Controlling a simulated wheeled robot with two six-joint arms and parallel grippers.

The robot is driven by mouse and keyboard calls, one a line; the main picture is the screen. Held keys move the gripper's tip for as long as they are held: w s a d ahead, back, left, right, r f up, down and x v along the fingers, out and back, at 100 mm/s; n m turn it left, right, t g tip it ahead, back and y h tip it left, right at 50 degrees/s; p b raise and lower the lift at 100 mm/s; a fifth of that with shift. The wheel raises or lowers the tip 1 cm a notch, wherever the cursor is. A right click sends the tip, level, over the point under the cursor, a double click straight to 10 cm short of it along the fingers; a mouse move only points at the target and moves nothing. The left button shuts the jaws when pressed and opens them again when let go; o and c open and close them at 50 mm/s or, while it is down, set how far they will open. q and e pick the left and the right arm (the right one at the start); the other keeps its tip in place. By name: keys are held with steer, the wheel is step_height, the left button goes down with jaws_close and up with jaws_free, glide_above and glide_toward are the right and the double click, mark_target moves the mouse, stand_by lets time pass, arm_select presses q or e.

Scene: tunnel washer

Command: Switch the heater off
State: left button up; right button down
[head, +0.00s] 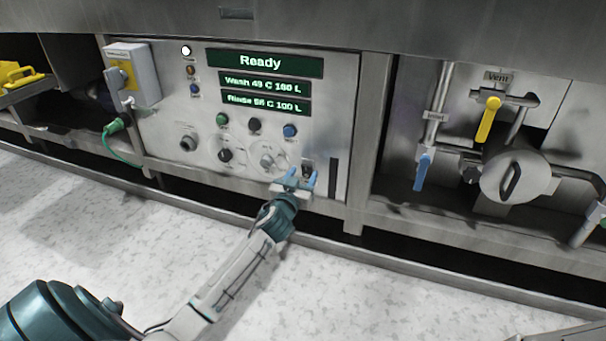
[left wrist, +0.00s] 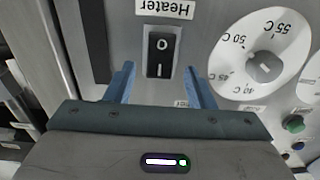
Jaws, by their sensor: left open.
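The heater switch is a black rocker (left wrist: 160,53) marked O and I. It sits beside an upside-down "Heater" label (left wrist: 164,9) in the left wrist view. In the head view the switch (head: 308,167) is at the lower right of the steel control panel (head: 165,127). I cannot tell which side is pressed. My left gripper (head: 301,178) is open and empty just in front of the switch. In the left wrist view its blue fingers (left wrist: 159,69) stand either side of the rocker's lower end, apart from it.
A temperature dial (left wrist: 264,66) is beside the switch. Green displays (head: 265,64) read Ready, wash and rinse. Several buttons and knobs share the panel. A grey box with a yellow-backed switch (head: 120,76) is at left; valves with yellow (head: 489,118) and blue (head: 423,172) handles are at right.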

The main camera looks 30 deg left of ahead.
arm_select(q)
steer(key=p+v, duration=0.1)
steer(key=v, duration=0.9)
steer(key=shift+p, duration=0.35)
